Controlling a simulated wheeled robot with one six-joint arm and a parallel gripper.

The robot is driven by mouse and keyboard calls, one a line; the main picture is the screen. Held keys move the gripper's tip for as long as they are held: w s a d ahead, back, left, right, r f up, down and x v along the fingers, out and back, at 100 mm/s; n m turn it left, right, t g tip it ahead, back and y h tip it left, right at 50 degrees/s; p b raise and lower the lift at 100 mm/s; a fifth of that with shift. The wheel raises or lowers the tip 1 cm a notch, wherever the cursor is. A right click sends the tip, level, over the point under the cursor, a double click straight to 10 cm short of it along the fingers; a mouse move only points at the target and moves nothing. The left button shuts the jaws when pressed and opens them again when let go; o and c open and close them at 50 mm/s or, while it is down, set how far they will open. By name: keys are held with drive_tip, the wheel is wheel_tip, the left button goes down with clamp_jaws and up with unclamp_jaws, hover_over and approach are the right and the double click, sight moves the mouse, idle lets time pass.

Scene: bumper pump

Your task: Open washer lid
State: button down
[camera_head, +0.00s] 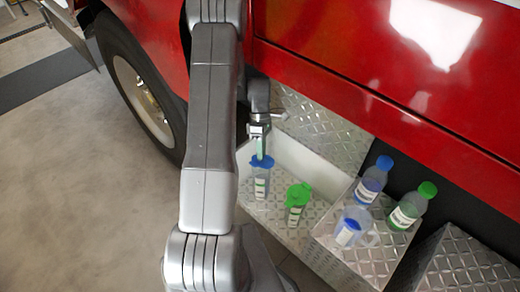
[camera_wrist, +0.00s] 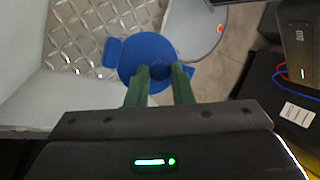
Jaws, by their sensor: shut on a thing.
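The washer with the blue lid (camera_head: 262,162) is a clear container (camera_head: 260,185) with a label, standing upright in the diamond-plate recess. My gripper (camera_head: 261,154) comes down on this lid from above. In the wrist view the round blue lid (camera_wrist: 138,52) lies under my green fingertips (camera_wrist: 160,71), which are shut on a small blue part at its edge. A small blue tab (camera_wrist: 113,52) shows on its left side. I cannot tell whether the lid is raised. The container body is hidden in the wrist view.
A green-lidded container (camera_head: 297,203) stands close to the right.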

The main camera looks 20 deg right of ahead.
idle(0.4)
drive_tip(key=c, duration=1.3)
unclamp_jaws()
drive_tip(key=shift+o, duration=0.2)
